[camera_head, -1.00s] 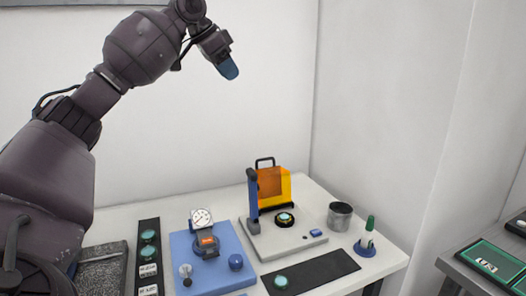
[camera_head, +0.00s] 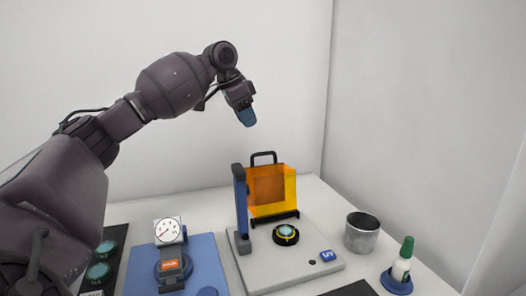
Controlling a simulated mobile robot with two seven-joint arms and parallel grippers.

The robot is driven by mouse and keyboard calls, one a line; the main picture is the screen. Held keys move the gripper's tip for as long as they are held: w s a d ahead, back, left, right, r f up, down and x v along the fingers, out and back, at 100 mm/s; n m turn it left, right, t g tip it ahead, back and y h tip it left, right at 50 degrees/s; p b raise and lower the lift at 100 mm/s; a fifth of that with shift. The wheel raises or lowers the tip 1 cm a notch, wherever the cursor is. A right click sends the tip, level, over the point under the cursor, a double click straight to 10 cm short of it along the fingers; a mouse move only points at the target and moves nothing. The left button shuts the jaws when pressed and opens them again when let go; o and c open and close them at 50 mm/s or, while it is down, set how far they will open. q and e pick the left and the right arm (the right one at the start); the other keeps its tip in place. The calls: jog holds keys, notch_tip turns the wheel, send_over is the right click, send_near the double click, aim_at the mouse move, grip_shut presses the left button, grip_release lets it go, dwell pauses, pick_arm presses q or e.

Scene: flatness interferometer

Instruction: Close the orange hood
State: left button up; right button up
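The orange hood (camera_head: 272,188) is a see-through orange and yellow box with a black handle (camera_head: 264,157) on top. It stands tilted up at the back of a white instrument base (camera_head: 290,267), behind a black ring stage (camera_head: 286,235) that holds a shiny disc and is uncovered. A blue post (camera_head: 241,203) rises left of the hood. My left gripper (camera_head: 247,118) is in the air above and slightly left of the hood, apart from it, with its blue fingertip pointing down. Its fingers overlap in this view, so its opening is unclear. My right gripper is out of view.
A blue base with a dial gauge (camera_head: 168,231) stands left of the instrument. A metal cup (camera_head: 362,233) and a green-capped bottle (camera_head: 402,262) stand to its right. A black tray (camera_head: 117,240) with green discs is at left. Walls close off the back and right.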

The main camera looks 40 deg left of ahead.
pick_arm(q)
jog(key=b+x, duration=0.2)
jog(key=x, duration=0.6)
jog(key=shift+w+f, duration=0.1)
jog(key=shift+f, duration=0.25)
jog(key=shift+w+d+f, duration=0.2)
jog(key=shift+f, duration=0.3)
jog(key=c, duration=0.6)
grip_shut()
